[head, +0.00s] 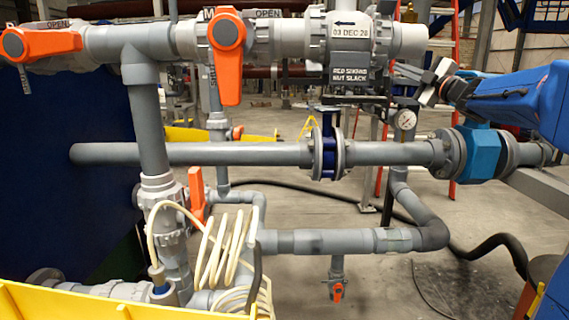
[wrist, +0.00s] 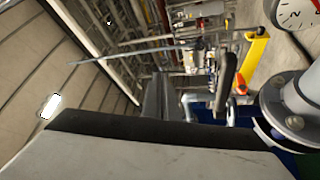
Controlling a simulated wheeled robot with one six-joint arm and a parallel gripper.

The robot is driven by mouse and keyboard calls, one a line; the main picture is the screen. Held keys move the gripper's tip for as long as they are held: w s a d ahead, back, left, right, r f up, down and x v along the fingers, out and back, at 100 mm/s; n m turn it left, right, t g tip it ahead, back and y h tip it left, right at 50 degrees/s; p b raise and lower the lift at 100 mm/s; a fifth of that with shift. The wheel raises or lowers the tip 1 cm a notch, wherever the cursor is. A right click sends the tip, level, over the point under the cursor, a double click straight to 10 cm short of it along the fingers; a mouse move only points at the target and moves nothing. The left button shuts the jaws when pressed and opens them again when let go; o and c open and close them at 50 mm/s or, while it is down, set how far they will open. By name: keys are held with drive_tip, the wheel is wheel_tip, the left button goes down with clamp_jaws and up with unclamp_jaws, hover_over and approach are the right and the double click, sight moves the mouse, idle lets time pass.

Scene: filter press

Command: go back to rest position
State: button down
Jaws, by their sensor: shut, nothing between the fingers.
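My gripper (head: 431,84) is at the upper right of the head view, at the end of my blue arm, which comes in from the right edge. Its fingers are shut with nothing held. It is just right of the black label plate (head: 349,74) reading "RED SKMND NUT SLACK" and above the pressure gauge (head: 407,120). I cannot tell how far it is from the pipes in depth. In the wrist view the picture is turned sideways, and a large pale surface with a dark edge fills the bottom.
Grey pipes with orange valve handles (head: 228,57) fill the left and middle. A blue flow meter body (head: 479,152) sits on the horizontal pipe below my arm. A yellow edge (head: 110,303) runs along the bottom left. Open concrete floor (head: 330,225) shows behind. A gauge (wrist: 296,12) and flange (wrist: 285,112) are close in the wrist view.

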drive_tip(key=s+d+f+m+g+h, duration=0.2)
drive_tip(key=s+f+m+g+h, duration=0.2)
drive_tip(key=s+f+m+h, duration=1.15)
drive_tip(key=s+a+f+m+g+y, duration=0.1)
drive_tip(key=s+a+f+g+y, duration=0.1)
drive_tip(key=s+f, duration=0.8)
drive_tip(key=s+a+f+m+g+y, duration=0.1)
drive_tip(key=s+a+f+g, duration=0.3)
drive_tip(key=s+f, duration=0.6)
drive_tip(key=s+a+f+m+g+y, duration=0.2)
drive_tip(key=s+a+f+g+y, duration=0.1)
drive_tip(key=s+f, duration=0.7)
drive_tip(key=s+g, duration=0.1)
drive_tip(key=s, duration=0.3)
drive_tip(key=shift+f, duration=0.2)
